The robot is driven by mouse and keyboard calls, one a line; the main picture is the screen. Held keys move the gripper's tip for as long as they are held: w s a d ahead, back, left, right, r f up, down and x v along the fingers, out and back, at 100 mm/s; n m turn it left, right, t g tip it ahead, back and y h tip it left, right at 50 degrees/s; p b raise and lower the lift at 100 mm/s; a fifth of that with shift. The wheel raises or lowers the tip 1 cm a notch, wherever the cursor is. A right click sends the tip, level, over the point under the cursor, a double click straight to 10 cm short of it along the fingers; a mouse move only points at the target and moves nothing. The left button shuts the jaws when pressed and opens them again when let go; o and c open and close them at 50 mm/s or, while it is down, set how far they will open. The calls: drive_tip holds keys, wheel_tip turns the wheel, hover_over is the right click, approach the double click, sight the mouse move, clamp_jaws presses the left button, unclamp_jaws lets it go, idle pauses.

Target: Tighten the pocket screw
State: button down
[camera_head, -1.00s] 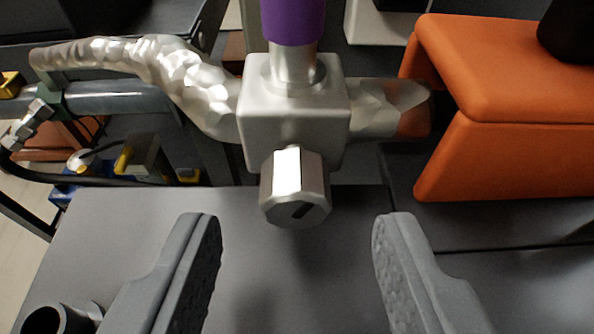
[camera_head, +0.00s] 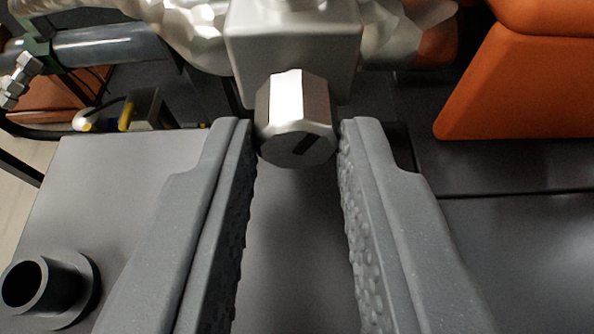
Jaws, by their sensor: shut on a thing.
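The pocket screw (camera_head: 296,118) is a faceted silver knob with a dark slot in its front face. It sticks out toward me below a silver block (camera_head: 295,45). My gripper (camera_head: 297,135) has its two grey, rough-padded fingers on either side of the knob, with the fingertips against its left and right sides. The gripper is shut on the knob. The knob's rear, where it joins the block, is hidden.
An orange housing (camera_head: 530,85) stands at the right, close to the block. A crumpled silver pipe runs left from the block. A dark round tube fitting (camera_head: 75,290) stands at the lower left. The grey surface (camera_head: 120,190) below the knob is mostly clear.

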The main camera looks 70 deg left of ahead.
drive_tip(key=m+p, duration=0.1)
drive_tip(key=m+g+p, duration=0.1)
drive_tip(key=p, duration=0.1)
drive_tip(key=m+g+y+p, duration=0.1)
drive_tip(key=shift+w+d+r, duration=0.1)
drive_tip(key=shift+w+d, duration=0.1)
drive_tip(key=shift+w, duration=0.05)
drive_tip(key=shift+w+d+m+g+y+p, duration=0.1)
drive_tip(key=shift+m+g+y+p, duration=0.55)
drive_tip(key=shift+m+p, duration=1.05)
drive_tip(key=c, duration=1.2)
unclamp_jaws()
drive_tip(key=shift+f, duration=0.2)
drive_tip(key=shift+c, duration=0.2)
drive_tip(key=shift+f, duration=0.15)
drive_tip(key=shift+a+f+n, duration=0.1)
drive_tip(key=shift+a+n, duration=0.15)
drive_tip(key=shift+n, duration=0.05)
